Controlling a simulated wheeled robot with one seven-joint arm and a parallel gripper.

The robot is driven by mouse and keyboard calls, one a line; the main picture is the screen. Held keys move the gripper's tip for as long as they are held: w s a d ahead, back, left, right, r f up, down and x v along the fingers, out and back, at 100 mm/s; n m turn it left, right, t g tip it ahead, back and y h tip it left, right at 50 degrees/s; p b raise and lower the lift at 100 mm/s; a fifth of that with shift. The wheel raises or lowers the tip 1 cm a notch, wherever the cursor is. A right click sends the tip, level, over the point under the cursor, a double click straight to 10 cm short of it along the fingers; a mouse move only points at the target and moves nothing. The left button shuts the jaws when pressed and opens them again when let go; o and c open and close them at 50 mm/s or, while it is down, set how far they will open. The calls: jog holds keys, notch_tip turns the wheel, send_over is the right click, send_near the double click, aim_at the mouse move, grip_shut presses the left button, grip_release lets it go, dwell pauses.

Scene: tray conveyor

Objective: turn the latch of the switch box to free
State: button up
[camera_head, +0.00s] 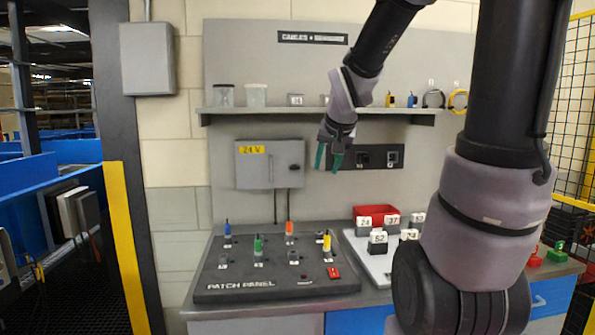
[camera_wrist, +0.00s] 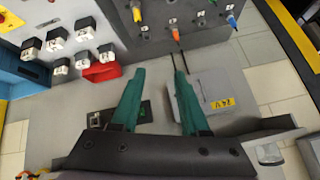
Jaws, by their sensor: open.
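The switch box (camera_head: 268,172) is a grey wall box with a yellow "24 V" label. A small dark latch (camera_head: 294,168) sits near its right edge; I cannot tell its setting. My gripper (camera_head: 329,162) is open and empty, with green fingers pointing down, to the right of the box and apart from the latch. In the wrist view, the open fingers of my gripper (camera_wrist: 158,77) straddle bare wall and the box (camera_wrist: 205,92) lies beside and partly behind the right finger. The latch is not clear there.
The patch panel (camera_head: 275,285) with several coloured plugs lies below the box, with cables running down to it. A shelf (camera_head: 310,112) with jars runs above. A dark socket plate (camera_head: 375,157) is behind my gripper. A red bin (camera_head: 374,212) and numbered blocks stand right.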

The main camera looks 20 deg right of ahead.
jog(key=w+f+t+y, duration=0.1)
jog(key=w+f+y, duration=0.1)
jog(key=w+f, duration=0.9)
jog(key=m+t+y, duration=0.3)
jog(key=m+t, duration=0.6)
jog(key=m, duration=0.1)
send_near(296, 168)
jog(key=x, duration=0.8)
jog(key=shift+w, duration=0.35)
jog(key=shift+a, duration=0.1)
grip_shut()
